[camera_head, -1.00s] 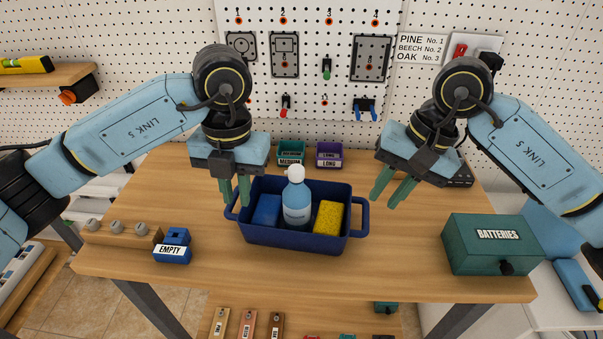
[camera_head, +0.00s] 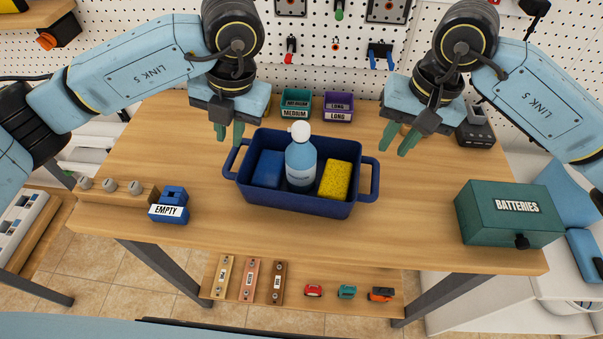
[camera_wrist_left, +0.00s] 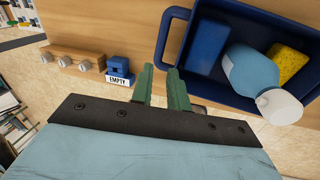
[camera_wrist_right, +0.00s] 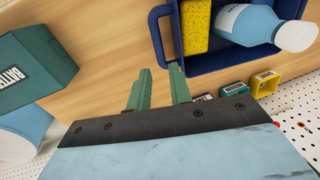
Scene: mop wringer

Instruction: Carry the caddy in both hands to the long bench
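The dark blue caddy (camera_head: 290,199) stands upright on a wooden bench (camera_head: 330,240), with a loop handle at each end. It holds a bottle with a white cap (camera_head: 300,163), a yellow sponge (camera_head: 336,180) and a blue block (camera_head: 268,169). My left gripper (camera_head: 229,134) is open and empty, near the caddy's left handle (camera_head: 231,160). My right gripper (camera_head: 399,142) is open and empty, up and right of the right handle (camera_head: 374,180). Both wrist views show gaps between fingers and handles. I cannot tell whether this is the long bench.
A green BATTERIES box (camera_head: 510,213) is at the bench's right. A blue EMPTY holder (camera_head: 169,205) and a block with grey knobs (camera_head: 115,190) are at the left. Small bins (camera_head: 295,105) stand behind the caddy before the pegboard. Bench in front of the caddy is clear.

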